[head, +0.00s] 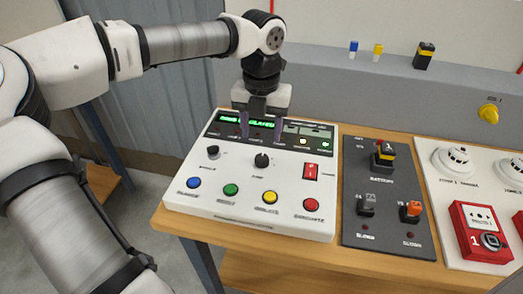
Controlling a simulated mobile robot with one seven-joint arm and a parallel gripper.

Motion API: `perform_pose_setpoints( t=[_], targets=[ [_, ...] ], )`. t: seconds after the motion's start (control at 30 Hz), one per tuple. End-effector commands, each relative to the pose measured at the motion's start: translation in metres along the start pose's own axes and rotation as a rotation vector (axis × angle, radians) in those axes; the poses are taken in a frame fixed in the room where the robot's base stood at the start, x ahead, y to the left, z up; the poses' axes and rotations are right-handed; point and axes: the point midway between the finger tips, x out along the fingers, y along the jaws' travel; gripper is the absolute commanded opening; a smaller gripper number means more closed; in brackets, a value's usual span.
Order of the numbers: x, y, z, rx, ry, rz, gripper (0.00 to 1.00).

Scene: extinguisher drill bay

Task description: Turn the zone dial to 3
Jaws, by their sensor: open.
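A white sloped control panel (235,185) stands on the wooden table and carries two black knobs. One black knob (262,161) is at the panel's middle, with a small label below it. The other black knob (213,151) is to its left. The labels are too small to read surely, so I cannot tell which is the zone dial or what number either points to. My gripper (261,127) points down over the panel's back part, near the display. Its two fingers are apart with nothing between them. In the picture it is just above the middle knob, apart from it.
Blue, green, yellow and red buttons (312,204) line the panel's front. A red rocker switch (311,171) is at right. A green-lit display (231,120) is partly hidden by my gripper. A dark switch board (388,240) and a white board with red boxes (478,228) stand further right.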

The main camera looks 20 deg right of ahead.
Motion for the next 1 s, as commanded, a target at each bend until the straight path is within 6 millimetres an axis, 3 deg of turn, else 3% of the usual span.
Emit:
perform_pose_setpoints(
  t=[0.2, 0.4, 0.8, 1.0],
  targets=[
    [0.044, -0.001, 0.000, 0.003, 0.003, 0.000, 0.54],
    [0.070, -0.002, 0.000, 0.003, 0.000, -0.001, 0.54],
    [0.078, -0.001, 0.000, 0.002, -0.001, -0.002, 0.54],
    [0.078, -0.001, 0.000, 0.002, -0.001, -0.002, 0.29]
  ],
)
